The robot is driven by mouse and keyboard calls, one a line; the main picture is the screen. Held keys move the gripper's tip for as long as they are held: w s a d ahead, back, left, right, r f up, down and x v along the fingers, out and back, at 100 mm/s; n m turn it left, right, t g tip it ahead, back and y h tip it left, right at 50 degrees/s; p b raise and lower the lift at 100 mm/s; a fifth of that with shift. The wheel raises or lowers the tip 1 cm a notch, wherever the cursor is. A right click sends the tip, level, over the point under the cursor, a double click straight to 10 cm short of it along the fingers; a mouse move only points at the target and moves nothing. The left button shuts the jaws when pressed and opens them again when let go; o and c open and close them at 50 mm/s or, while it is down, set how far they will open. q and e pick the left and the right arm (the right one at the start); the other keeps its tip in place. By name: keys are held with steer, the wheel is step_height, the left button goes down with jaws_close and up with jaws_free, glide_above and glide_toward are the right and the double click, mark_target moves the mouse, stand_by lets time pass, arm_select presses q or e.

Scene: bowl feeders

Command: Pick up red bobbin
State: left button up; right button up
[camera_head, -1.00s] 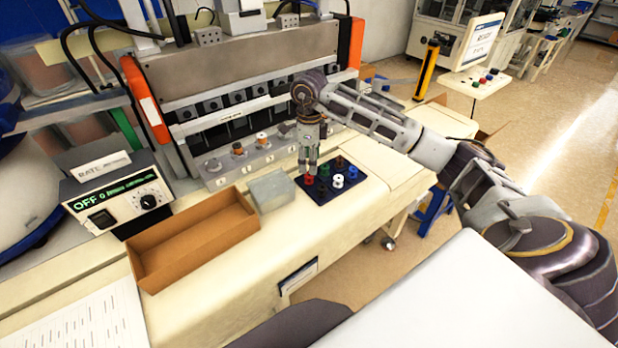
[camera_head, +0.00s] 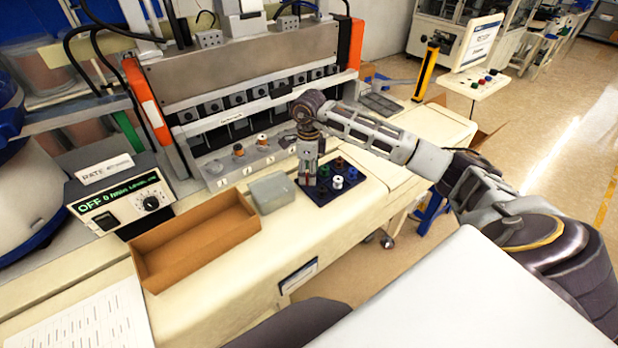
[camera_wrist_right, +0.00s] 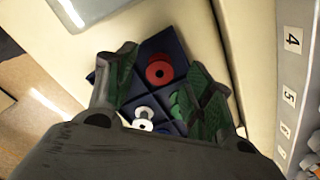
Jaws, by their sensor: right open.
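In the right wrist view the red bobbin (camera_wrist_right: 159,70) sits in a compartment of the dark blue tray (camera_wrist_right: 172,39), between and just beyond the two fingers of my right gripper (camera_wrist_right: 163,82). The fingers are spread and do not touch it. In the head view my right gripper (camera_head: 307,181) points down over the left part of the tray (camera_head: 335,200) and hides the red bobbin. A white bobbin (camera_head: 337,182) sits in the tray, and it also shows in the right wrist view (camera_wrist_right: 143,117). My left gripper is not in view.
A grey box (camera_head: 272,192) stands close left of the tray, and an open cardboard box (camera_head: 165,282) lies farther left. The machine with numbered stations (camera_head: 245,172) stands behind. The bench front is clear.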

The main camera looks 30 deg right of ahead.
steer(key=shift+f, duration=0.8)
steer(key=c, duration=1)
